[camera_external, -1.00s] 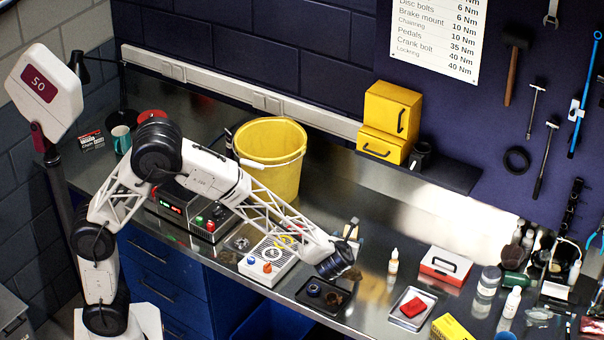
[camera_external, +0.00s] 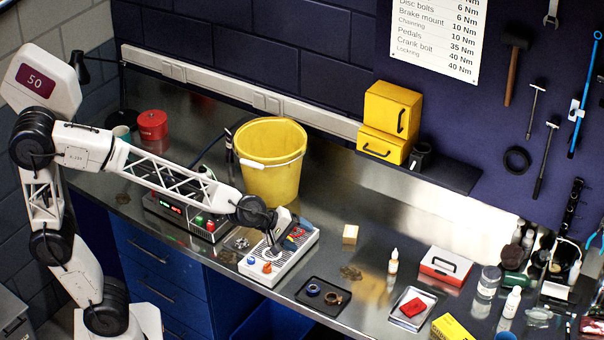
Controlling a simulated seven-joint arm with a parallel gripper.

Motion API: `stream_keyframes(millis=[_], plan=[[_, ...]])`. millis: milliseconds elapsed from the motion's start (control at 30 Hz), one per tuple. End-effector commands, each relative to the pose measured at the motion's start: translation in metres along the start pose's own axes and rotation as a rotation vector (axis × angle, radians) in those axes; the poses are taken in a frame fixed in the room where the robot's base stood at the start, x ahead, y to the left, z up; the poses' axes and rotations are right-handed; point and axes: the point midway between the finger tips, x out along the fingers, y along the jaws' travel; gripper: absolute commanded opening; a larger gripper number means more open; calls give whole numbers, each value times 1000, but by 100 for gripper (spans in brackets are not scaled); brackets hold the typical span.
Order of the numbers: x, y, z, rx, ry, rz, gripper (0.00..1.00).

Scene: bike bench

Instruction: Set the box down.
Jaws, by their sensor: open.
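A small tan box (camera_external: 350,234) rests on the metal bench, right of the yellow bucket. It stands clear of other things. My gripper (camera_external: 290,245) is left of the box, over the white device with knobs (camera_external: 262,268), and is apart from the box. The gripper is open, with no object visible in it. Its fingertips are small and partly hidden by its own body.
A yellow bucket (camera_external: 270,178) stands behind my gripper. A black tray (camera_external: 308,297) with two rings lies in front. A dropper bottle (camera_external: 393,262), a red-and-white box (camera_external: 445,264) and a tray with a red item (camera_external: 400,312) stand to the right.

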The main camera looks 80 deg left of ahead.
Motion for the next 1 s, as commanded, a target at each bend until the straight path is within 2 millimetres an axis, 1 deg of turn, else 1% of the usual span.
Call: stream_keyframes(millis=[33,133,267,433,600,700,800,900,1000], plan=[[-17,-10,3,101,-26,-31,72],[-47,-34,6,318,-78,-102,72],[-86,-68,7,599,-148,-197,72],[-138,-118,-1,955,-242,-327,72],[-187,-166,-17,1272,-340,-465,72],[-209,-189,-26,1411,-392,-534,72],[-225,-204,-33,1505,-430,-586,72],[-234,-213,-38,1558,-455,-617,72],[-237,-217,-40,1579,-465,-629,72]])
